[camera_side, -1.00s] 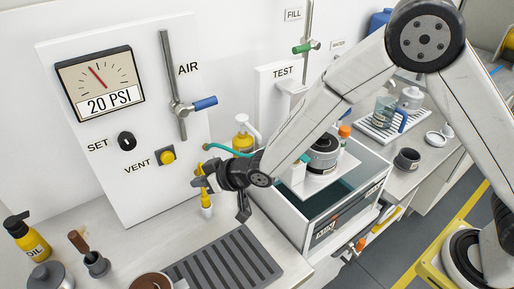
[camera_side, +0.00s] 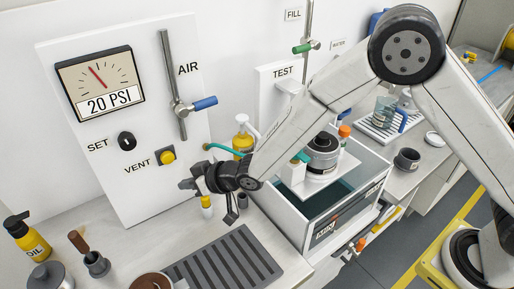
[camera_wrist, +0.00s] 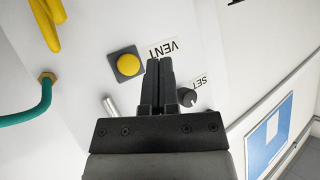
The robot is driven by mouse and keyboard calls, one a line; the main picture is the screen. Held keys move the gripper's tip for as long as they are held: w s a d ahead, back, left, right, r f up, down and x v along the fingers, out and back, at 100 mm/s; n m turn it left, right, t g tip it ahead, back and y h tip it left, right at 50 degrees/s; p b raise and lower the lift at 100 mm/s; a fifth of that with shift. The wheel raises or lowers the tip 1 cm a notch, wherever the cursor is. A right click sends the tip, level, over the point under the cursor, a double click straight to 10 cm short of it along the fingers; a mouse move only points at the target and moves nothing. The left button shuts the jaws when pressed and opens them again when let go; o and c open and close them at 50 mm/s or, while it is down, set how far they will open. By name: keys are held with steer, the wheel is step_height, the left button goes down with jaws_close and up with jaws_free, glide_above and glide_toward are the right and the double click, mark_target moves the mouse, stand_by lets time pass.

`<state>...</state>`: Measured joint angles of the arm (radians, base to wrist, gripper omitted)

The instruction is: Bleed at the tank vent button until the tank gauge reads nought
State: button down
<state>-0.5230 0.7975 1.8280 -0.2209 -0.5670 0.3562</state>
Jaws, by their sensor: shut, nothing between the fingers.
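The yellow vent button (camera_side: 167,157) sits on the white panel, right of its VENT label. It also shows in the wrist view (camera_wrist: 128,64), left of the fingers, uncovered. The tank gauge (camera_side: 98,82) at the panel's upper left reads 20 PSI, its red needle tilted left of upright. My gripper (camera_side: 187,184) is below and right of the button in the side view, apart from it in the picture. In the wrist view the fingers (camera_wrist: 160,64) are shut together and empty, their tips over the edge of the VENT label. The exact gap to the panel is unclear.
The black SET knob (camera_side: 127,141) is left of the button. The AIR lever with a blue handle (camera_side: 204,103) is above right. A dark slatted mat (camera_side: 225,268) lies in front.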

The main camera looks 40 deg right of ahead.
mark_target(166, 163)
steer(key=w, duration=0.7)
steer(key=shift+w, duration=0.25)
steer(key=shift+w, duration=0.9)
stand_by(4.6)
